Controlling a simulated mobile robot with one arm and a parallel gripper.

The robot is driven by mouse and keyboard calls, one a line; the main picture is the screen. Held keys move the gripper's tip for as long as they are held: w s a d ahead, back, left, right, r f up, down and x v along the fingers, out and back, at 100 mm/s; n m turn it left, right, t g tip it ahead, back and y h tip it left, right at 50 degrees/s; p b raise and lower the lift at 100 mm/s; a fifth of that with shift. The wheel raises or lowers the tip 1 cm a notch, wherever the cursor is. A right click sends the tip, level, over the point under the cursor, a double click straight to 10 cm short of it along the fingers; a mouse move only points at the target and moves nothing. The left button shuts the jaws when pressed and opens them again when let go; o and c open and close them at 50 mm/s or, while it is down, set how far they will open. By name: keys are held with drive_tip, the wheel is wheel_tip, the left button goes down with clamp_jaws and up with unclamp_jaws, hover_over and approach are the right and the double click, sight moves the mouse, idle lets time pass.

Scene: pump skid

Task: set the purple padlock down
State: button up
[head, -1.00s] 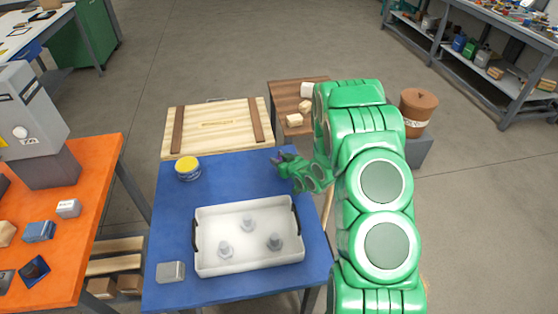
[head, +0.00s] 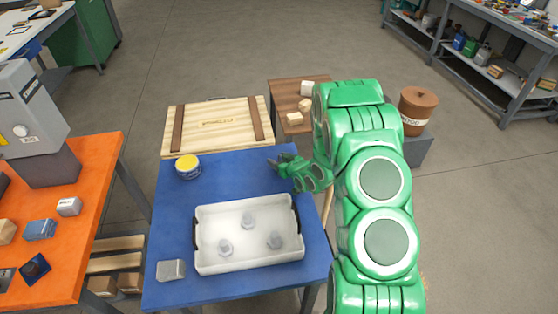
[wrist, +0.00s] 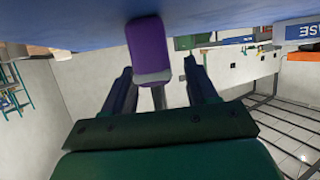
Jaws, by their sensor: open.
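The purple padlock (wrist: 148,48) shows in the wrist view against the blue table top (wrist: 70,28), which appears at the top of that picture. Its grey end and shackle point back toward my gripper (wrist: 160,68). The two fingers are apart, one on each side of the padlock's near end, with visible gaps. In the head view my gripper (head: 280,164) is low over the right back part of the blue table (head: 225,180). The padlock cannot be made out clearly there.
A white tray (head: 250,262) with several grey bolt-like pieces stands in front of my gripper. A wooden crate (head: 217,127) stands behind the table. Blue surface is clear left of my gripper.

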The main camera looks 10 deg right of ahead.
drive_tip(key=shift+s+f, duration=0.1)
drive_tip(key=shift+f, duration=0.05)
drive_tip(key=r+v, duration=0.1)
drive_tip(key=v, duration=1.1)
drive_tip(key=shift+r, duration=0.2)
drive_tip(key=shift+d, duration=0.1)
